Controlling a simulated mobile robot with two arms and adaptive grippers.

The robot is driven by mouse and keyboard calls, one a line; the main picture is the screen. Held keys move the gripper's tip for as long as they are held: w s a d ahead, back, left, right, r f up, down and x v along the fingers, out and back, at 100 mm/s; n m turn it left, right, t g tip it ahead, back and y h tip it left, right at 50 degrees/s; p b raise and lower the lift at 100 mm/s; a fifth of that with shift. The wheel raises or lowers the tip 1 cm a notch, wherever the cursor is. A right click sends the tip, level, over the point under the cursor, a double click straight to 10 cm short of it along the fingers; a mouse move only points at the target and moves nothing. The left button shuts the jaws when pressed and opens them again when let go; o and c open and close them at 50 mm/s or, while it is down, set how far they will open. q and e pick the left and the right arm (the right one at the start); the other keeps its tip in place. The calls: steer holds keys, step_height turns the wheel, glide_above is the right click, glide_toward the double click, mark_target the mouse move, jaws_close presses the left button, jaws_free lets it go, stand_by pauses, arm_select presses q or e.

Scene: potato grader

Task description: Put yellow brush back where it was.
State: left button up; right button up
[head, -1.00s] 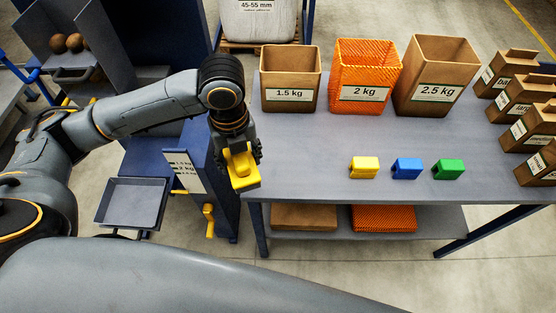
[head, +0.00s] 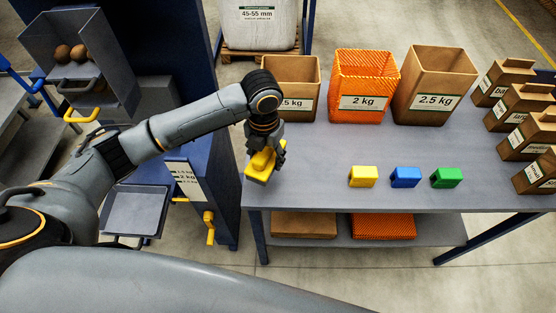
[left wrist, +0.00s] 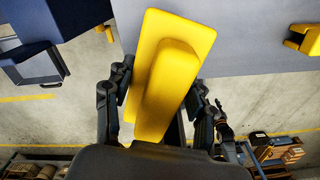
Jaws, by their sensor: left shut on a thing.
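My left gripper (head: 266,150) is shut on the yellow brush (head: 260,166) and holds it above the left end of the table (head: 310,190). In the left wrist view the yellow brush (left wrist: 168,75) sits between the two dark fingers of my left gripper (left wrist: 160,95), tilted a little. A small yellow block-like thing (head: 362,176), a blue one (head: 405,177) and a green one (head: 447,178) stand in a row on the table, right of my gripper. My right gripper is not in view.
Three boxes stand along the table's back: a 1.5 kg box (head: 304,72) partly behind my arm, an orange 2 kg box (head: 363,62) and a 2.5 kg box (head: 432,62). The table between my gripper and the row is clear.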

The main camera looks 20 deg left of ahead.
arm_select(q)
steer(key=w+f, duration=0.1)
steer(key=f, duration=0.1)
steer(key=w+d+f, duration=0.1)
steer(key=w, duration=0.1)
steer(key=w+f, duration=0.1)
steer(key=f, duration=0.1)
steer(key=shift+w+d+f+p, duration=0.2)
steer(key=shift+d+f+p, duration=0.1)
steer(key=shift+d, duration=0.05)
step_height(320, 180, down, 3)
steer(key=shift+w+r+p, duration=0.1)
steer(key=shift+p, duration=0.55)
steer(key=shift+f, duration=0.25)
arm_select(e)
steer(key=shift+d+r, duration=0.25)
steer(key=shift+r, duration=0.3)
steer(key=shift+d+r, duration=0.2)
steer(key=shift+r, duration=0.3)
arm_select(q)
steer(key=shift+f, duration=0.2)
steer(key=o, duration=1)
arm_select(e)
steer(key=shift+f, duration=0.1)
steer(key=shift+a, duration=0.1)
